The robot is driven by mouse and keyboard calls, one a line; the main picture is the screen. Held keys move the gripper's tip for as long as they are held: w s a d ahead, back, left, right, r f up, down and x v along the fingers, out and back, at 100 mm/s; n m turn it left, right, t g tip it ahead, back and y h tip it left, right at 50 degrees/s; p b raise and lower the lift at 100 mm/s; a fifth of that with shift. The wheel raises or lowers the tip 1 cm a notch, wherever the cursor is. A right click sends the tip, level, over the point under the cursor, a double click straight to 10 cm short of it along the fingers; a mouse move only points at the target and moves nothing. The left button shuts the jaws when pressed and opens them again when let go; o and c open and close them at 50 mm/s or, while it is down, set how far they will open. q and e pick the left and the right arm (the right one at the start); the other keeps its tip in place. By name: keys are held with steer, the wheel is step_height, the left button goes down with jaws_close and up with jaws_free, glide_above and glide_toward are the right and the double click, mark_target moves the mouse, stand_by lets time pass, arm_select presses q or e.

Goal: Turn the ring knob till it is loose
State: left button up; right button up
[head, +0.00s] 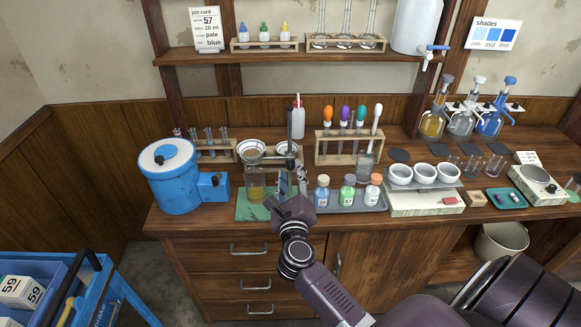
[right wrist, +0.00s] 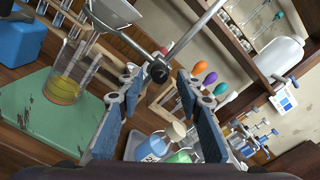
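The ring knob (right wrist: 158,73) is a small dark knob on the rod of a metal stand (right wrist: 188,38) in the right wrist view. In the head view the stand's dark upright (head: 297,125) shows, but I cannot make out the knob behind my gripper. My right gripper (right wrist: 158,88) is open, with its blue-padded fingers to either side of the knob's line and the knob between the tips. I cannot tell whether the pads touch it. In the head view the right gripper (head: 292,182) is at the stand. My left gripper is not in view.
A beaker of yellow liquid (right wrist: 64,85) stands on a green mat (right wrist: 25,105), below a funnel (head: 251,148). Small bottles (head: 348,190) stand on a grey tray just right of my gripper. A blue drum (head: 172,185) is at the left. A rack of coloured droppers (head: 345,150) stands behind.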

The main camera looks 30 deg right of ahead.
steer(key=shift+x, duration=0.85)
steer(key=shift+c, duration=0.5)
jaws_close()
